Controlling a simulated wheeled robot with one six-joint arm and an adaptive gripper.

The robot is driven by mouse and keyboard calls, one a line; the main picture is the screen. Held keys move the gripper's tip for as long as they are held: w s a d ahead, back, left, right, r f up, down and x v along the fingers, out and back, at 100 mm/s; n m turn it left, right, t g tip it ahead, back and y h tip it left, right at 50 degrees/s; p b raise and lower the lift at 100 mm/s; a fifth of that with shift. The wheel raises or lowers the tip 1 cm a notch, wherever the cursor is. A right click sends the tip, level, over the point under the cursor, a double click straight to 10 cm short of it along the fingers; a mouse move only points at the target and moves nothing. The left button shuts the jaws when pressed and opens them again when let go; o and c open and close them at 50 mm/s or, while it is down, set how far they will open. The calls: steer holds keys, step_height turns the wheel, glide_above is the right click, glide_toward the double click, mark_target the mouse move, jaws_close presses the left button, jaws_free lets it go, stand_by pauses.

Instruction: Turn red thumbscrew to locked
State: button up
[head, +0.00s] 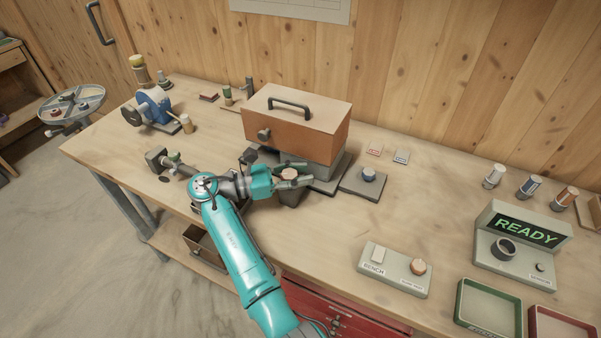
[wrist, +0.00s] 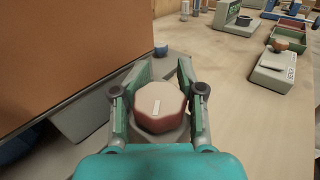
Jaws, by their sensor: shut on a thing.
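The brown box (head: 300,125) with a black handle stands right behind my gripper. A blue knob (head: 368,174) on a dark plate is to the right. A switch panel (head: 394,270) and a READY display (head: 525,232) stand farther right. Bare bench lies between.

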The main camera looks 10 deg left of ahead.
steer(key=shift+o, duration=0.3)
steer(key=shift+s+a+m+g, duration=0.2)
steer(key=shift+m+g, duration=0.1)
steer(key=shift+g, duration=0.1)
steer(key=o, duration=0.8)
steer(key=shift+o, duration=0.2)
steer(key=shift+w, duration=0.1)
steer(key=shift+r, duration=0.25)
step_height(320, 180, up, 9)
steer(key=shift+r, duration=0.2)
